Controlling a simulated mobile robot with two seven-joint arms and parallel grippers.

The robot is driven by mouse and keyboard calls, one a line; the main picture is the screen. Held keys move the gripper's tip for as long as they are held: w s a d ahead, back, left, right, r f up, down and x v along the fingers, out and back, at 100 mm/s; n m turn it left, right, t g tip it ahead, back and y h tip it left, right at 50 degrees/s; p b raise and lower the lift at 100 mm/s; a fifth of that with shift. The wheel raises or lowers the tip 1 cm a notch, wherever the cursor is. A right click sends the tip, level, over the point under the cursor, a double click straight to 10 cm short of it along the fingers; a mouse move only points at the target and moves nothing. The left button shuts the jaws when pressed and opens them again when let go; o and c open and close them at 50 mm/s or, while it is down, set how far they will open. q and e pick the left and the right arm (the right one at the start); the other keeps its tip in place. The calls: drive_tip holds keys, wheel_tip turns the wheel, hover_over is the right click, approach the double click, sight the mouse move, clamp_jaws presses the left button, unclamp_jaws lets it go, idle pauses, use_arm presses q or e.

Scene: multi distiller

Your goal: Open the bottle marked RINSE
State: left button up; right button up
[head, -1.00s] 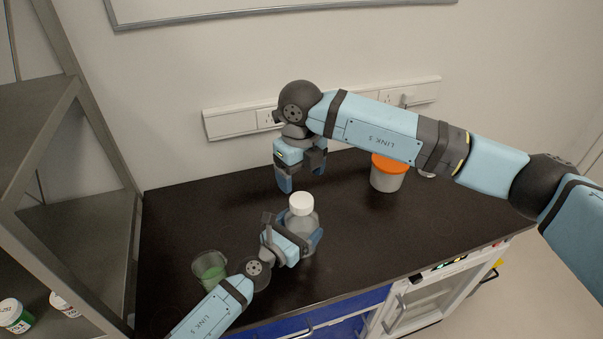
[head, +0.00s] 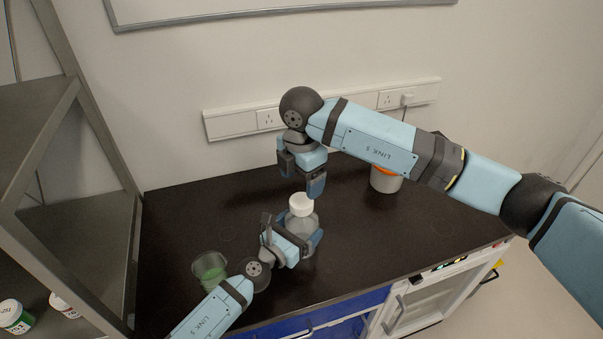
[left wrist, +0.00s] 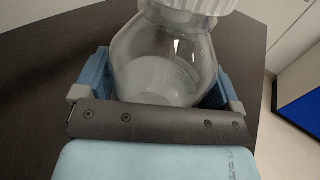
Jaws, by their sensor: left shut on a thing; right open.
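A clear bottle (head: 302,221) with a white cap (head: 301,204) stands on the dark bench. No RINSE marking can be read on it. My left gripper (head: 306,247) is shut around the bottle's body. In the left wrist view the clear bottle (left wrist: 165,65) sits between the blue fingers, with the ribbed white cap (left wrist: 190,5) cut off at the top edge. My right gripper (head: 302,185) is open and empty, fingers pointing down, just above and behind the cap, apparently not touching it.
A beaker with green contents (head: 208,269) stands left of my left arm. A grey tub with an orange lid (head: 385,180) is partly hidden behind my right arm. A metal shelf (head: 45,130) rises at the left, with small labelled jars (head: 14,316) low down.

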sight(301, 200)
wheel_tip(301, 200, down, 7)
drive_tip(key=shift+f, duration=0.1)
idle(0.3)
